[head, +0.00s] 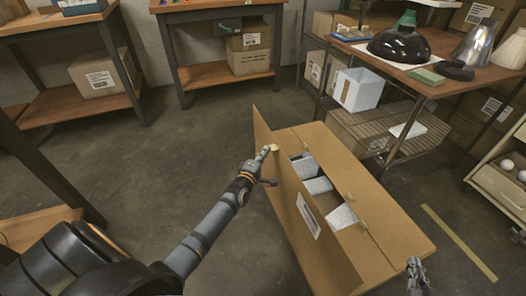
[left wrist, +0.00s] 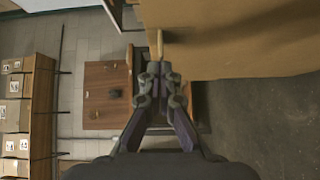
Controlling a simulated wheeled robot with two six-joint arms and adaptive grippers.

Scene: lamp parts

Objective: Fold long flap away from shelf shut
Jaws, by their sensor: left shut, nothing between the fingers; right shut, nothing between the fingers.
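A brown cardboard box (head: 345,160) stands on the floor with white items (head: 318,185) showing in its opening. Its long flap away from the shelf (head: 285,180) stands raised on the left, with a white label on it. The panel on the shelf side (head: 385,205) lies about flat. My left gripper (head: 268,150) is shut and empty at the upper part of the raised flap, on its outer side; I cannot tell if it touches. In the left wrist view its fingers (left wrist: 160,72) are close to the cardboard (left wrist: 230,40). My right gripper (head: 415,268) is shut and empty near the box's near right corner.
A metal shelf table (head: 400,75) behind the box holds a black lampshade (head: 398,46) and other lamp parts. A white bin (head: 357,90) is at its left end. A cream drawer cart (head: 500,180) stands at right. The floor left of the box is clear.

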